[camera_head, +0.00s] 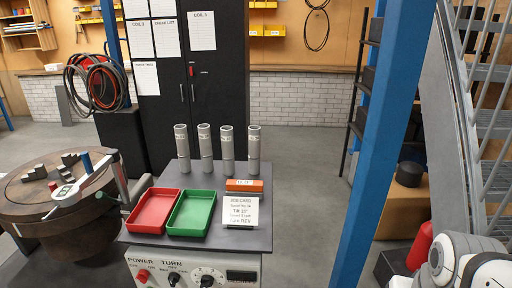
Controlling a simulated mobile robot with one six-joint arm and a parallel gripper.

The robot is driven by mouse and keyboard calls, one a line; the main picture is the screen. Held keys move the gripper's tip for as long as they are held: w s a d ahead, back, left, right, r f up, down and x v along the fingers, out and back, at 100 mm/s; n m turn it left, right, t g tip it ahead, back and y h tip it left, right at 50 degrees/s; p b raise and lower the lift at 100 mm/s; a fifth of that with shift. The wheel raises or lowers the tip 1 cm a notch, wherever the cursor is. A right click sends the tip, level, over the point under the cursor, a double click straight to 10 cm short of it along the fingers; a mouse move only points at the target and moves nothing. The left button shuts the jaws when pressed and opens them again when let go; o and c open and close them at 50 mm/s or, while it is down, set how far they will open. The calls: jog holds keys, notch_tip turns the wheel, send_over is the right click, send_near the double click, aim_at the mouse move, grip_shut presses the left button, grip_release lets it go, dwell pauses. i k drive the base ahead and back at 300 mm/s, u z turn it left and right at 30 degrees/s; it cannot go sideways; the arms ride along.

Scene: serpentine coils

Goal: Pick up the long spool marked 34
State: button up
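Several tall grey cylindrical spools stand upright in a row at the back of the bench (291,245). They are a far-left spool (183,150), one beside it (205,145), a third (227,150) and a far-right spool (254,150). The spools stand apart, with small gaps between them. Faint marks show on them, too small to read, so I cannot tell which is marked 34. My gripper is not in view; part of my white and black arm (468,262) shows at the bottom right.
A red tray (153,211) and a green tray (190,215) lie empty in front of the spools. An orange-brown block (244,185) and a white job card (238,211) are to their right. A blue post (372,150) stands right of the bench; a round table (50,205) stands left.

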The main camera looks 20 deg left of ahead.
aim_at(254, 130)
jog(key=u, duration=0.3)
jog(key=i, duration=0.5)
jog(key=u, duration=0.2)
jog(key=k, duration=0.85)
jog(key=u, duration=0.15)
jog(key=i, duration=1.35)
jog(key=z, duration=0.05)
